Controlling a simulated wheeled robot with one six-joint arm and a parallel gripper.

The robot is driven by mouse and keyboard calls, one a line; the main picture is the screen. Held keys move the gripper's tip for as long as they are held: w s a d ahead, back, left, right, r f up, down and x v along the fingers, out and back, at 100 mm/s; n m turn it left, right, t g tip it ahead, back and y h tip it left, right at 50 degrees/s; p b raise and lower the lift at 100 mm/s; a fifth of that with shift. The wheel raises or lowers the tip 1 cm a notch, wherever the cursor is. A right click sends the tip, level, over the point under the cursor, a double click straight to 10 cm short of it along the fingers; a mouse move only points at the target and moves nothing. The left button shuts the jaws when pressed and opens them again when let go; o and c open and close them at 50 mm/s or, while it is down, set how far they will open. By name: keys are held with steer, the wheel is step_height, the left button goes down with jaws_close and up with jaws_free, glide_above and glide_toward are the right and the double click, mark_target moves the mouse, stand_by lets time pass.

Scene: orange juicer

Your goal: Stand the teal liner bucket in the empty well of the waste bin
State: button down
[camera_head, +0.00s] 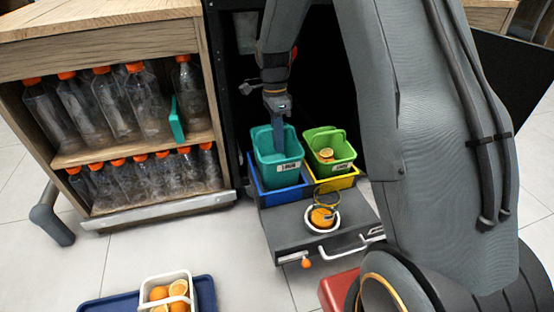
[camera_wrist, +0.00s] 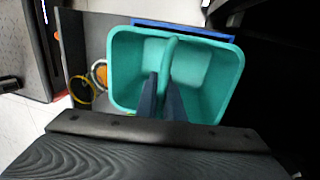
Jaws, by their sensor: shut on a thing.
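The teal liner bucket (camera_head: 278,163) is upright at the blue well (camera_head: 287,194) on the left of the waste bin in the head view. Its lower part is hidden behind the blue rim, so its exact depth cannot be told. My gripper (camera_head: 279,146) reaches down into the bucket's mouth from above. In the wrist view the teal bucket (camera_wrist: 215,65) fills the middle, and my gripper's fingers (camera_wrist: 164,98) are closed on its handle. A strip of the blue well (camera_wrist: 185,29) shows along the bucket's far edge.
A green bucket (camera_head: 329,150) with orange pieces sits in the yellow well (camera_head: 345,181) on the right. A bottle shelf (camera_head: 125,130) stands close on the left. Dark cabinet walls surround the bin.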

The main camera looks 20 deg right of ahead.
step_height(320, 180, down, 5)
steer(key=b, duration=0.2)
steer(key=shift+b, duration=0.4)
steer(key=c, duration=1.9)
jaws_free()
